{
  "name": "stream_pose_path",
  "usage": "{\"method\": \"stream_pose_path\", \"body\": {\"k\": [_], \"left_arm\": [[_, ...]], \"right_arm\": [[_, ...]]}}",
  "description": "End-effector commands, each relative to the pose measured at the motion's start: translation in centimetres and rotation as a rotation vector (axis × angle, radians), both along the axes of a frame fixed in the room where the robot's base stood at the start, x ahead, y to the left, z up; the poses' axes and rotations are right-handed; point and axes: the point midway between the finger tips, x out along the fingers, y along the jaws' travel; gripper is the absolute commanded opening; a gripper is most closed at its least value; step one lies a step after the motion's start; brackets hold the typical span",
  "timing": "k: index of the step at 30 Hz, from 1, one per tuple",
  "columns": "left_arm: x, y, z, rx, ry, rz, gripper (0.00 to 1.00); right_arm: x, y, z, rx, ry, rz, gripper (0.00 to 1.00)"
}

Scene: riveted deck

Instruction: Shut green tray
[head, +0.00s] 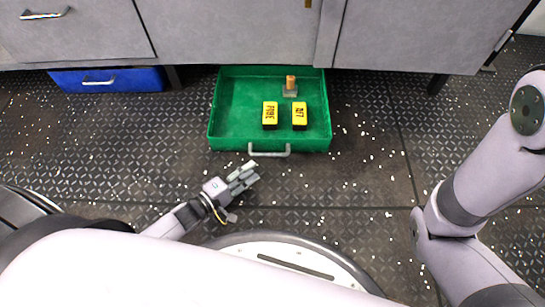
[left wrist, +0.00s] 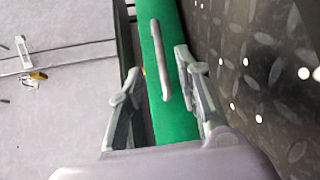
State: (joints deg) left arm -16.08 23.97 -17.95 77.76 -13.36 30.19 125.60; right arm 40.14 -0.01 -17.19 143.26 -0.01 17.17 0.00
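The green tray (head: 228,143) stands pulled out from under the grey cabinet, low at the deck. Its grey bar handle (head: 276,154) is on the near front face. In the left wrist view the green front (left wrist: 174,125) and the handle (left wrist: 160,60) lie ahead of the fingers. My left gripper (head: 249,172) is just short of the handle, at its left end. In the left wrist view its two fingers (left wrist: 157,75) are apart with nothing held, and the handle shows in the gap between them. My right gripper is out of view.
Two yellow boxes with black lettering (head: 270,116) (head: 299,116) and an orange-topped item on a grey base (head: 290,87) sit inside the tray. A shut-looking blue tray (head: 120,80) is under the cabinet (head: 230,30) at left. Cabinet legs flank the green tray.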

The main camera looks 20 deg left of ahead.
Motion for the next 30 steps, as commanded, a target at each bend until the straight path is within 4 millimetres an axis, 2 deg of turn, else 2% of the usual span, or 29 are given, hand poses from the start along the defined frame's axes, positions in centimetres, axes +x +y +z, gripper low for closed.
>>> {"method": "stream_pose_path", "body": {"k": [1,3,9,13,19,27,30], "left_arm": [[1.1,-0.6,-0.6,-0.001,-0.005,-0.001,0.31],[2.5,-1.4,-0.8,-0.001,-0.006,0.0,0.31],[5.9,-3.3,-1.4,0.0,-0.005,-0.001,0.31],[7.5,-4.3,-1.5,0.001,-0.003,-0.001,0.31],[8.7,-4.9,-1.4,0.001,-0.002,0.0,0.31],[8.7,-5.0,-1.3,0.001,0.0,0.0,0.31],[8.7,-5.0,-1.3,0.001,0.0,0.0,0.25]], "right_arm": [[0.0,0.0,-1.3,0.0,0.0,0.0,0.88],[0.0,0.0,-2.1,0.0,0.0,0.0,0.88],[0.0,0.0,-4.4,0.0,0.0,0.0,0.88],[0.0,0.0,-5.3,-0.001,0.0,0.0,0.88],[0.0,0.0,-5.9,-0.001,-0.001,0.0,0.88],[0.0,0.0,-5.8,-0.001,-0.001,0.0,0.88],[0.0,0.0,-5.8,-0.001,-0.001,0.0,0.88]]}}
